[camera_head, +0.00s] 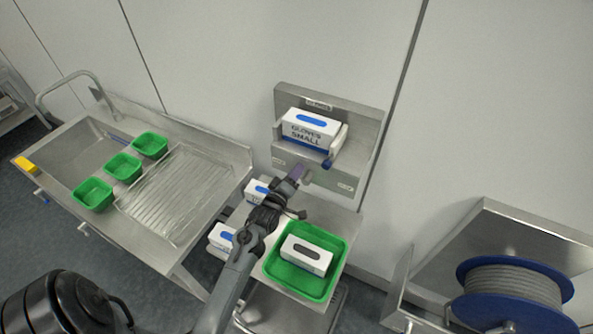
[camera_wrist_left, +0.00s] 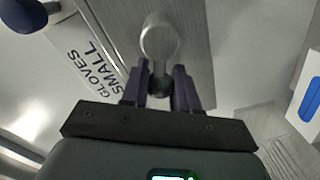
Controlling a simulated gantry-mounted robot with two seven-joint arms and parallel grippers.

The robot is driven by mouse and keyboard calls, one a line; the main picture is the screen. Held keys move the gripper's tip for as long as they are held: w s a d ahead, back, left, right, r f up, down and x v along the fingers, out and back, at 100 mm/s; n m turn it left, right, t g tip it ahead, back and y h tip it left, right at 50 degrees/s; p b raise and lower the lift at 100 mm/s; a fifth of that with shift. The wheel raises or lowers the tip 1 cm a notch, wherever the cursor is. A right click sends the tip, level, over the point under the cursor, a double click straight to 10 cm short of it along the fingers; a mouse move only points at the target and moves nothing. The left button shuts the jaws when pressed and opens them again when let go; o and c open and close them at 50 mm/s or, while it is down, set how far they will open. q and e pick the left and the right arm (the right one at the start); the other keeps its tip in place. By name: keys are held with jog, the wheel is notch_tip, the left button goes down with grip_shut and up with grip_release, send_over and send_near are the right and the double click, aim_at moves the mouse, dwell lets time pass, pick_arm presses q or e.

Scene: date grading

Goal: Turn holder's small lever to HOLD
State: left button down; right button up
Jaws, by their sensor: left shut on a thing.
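The holder (camera_head: 367,130) is a grey metal wall bracket with a white GLOVES SMALL box (camera_head: 311,127) in it. The box shows upside-down-tilted in the left wrist view (camera_wrist_left: 88,55). A blue-tipped arm (camera_head: 327,163) lies across the box's right front, and a blue knob (camera_wrist_left: 22,15) also shows in the wrist view. My left gripper (camera_head: 298,174) is at the holder's lower front. In the wrist view its dark purple fingers (camera_wrist_left: 160,88) are shut on a round-ended metal lever (camera_wrist_left: 160,42). In the head view the gripper hides this lever. My right gripper is out of view.
Below the holder stand white boxes (camera_head: 222,236) and a green bin (camera_head: 338,246) holding a white box (camera_head: 306,254). A steel sorting table (camera_head: 181,257) with green trays (camera_head: 123,166) is at left. A blue cable reel (camera_head: 514,267) stands at right.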

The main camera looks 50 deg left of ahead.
pick_arm(q)
jog(key=n, duration=0.1)
jog(key=f+n, duration=0.1)
jog(key=n, duration=0.1)
jog(key=shift+a+f, duration=0.1)
jog(key=shift+f+n+p, duration=0.2)
jog(key=shift+n+p, duration=0.1)
jog(key=shift+n, duration=0.1)
jog(key=c, duration=0.9)
grip_release()
jog(key=shift+s+r, duration=0.1)
